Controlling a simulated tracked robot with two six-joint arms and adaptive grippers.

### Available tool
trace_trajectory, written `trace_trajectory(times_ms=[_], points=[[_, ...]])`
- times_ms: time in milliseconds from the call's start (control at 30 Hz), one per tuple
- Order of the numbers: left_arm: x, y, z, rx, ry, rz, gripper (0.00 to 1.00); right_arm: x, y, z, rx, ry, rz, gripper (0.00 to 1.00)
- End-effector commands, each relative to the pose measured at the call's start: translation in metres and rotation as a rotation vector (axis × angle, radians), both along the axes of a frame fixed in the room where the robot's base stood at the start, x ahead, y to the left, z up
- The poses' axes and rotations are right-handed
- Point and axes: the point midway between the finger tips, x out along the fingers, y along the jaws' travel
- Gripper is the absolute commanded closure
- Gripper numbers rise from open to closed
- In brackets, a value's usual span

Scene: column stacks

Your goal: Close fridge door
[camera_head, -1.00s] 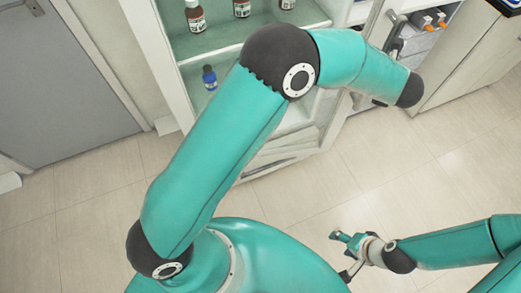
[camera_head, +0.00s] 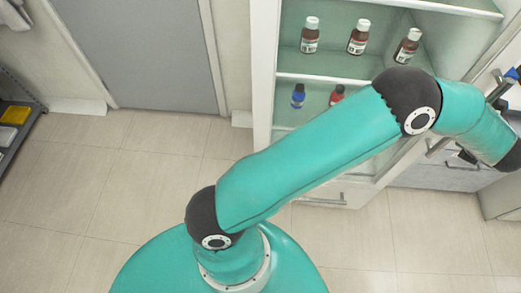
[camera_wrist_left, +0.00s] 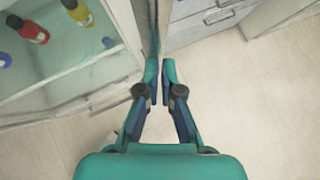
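The fridge (camera_head: 264,95) stands open in the head view, its glass-like shelves bare to the front. Its door (camera_head: 490,68) is swung out to the right, seen nearly edge-on and partly behind my left arm. In the left wrist view the door (camera_wrist_left: 155,25) is a thin upright strip just beyond my left gripper (camera_wrist_left: 160,78). The fingers are parted by a narrow gap, with nothing clearly held. Whether a finger touches the door I cannot tell. My right gripper is not in view.
Brown bottles (camera_head: 358,37) and a blue bottle (camera_head: 298,96) stand on the fridge shelves. A grey door (camera_head: 150,55) is at the back left, and a dark shelf rack (camera_head: 20,100) at the left edge. Drawers (camera_head: 440,175) stand right of the fridge. The tiled floor is clear.

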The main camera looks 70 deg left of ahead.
Motion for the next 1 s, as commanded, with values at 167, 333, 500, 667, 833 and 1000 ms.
trace_trajectory(times_ms=[167,333,500,667,833,1000], points=[[0.006,0.009,0.004,0.005,-0.019,0.001,1.00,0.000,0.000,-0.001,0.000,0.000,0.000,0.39],[0.001,0.002,0.004,0.004,-0.020,0.001,1.00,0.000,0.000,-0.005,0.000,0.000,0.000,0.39],[-0.012,-0.020,0.005,0.003,-0.018,-0.004,1.00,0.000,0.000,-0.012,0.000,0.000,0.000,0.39],[-0.030,-0.045,0.020,0.001,-0.020,-0.003,1.00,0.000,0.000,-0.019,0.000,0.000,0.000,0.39],[-0.048,-0.067,0.046,0.001,-0.017,-0.004,1.00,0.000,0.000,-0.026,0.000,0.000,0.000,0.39],[-0.061,-0.082,0.066,0.001,-0.014,-0.002,1.00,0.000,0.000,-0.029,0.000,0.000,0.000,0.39]])
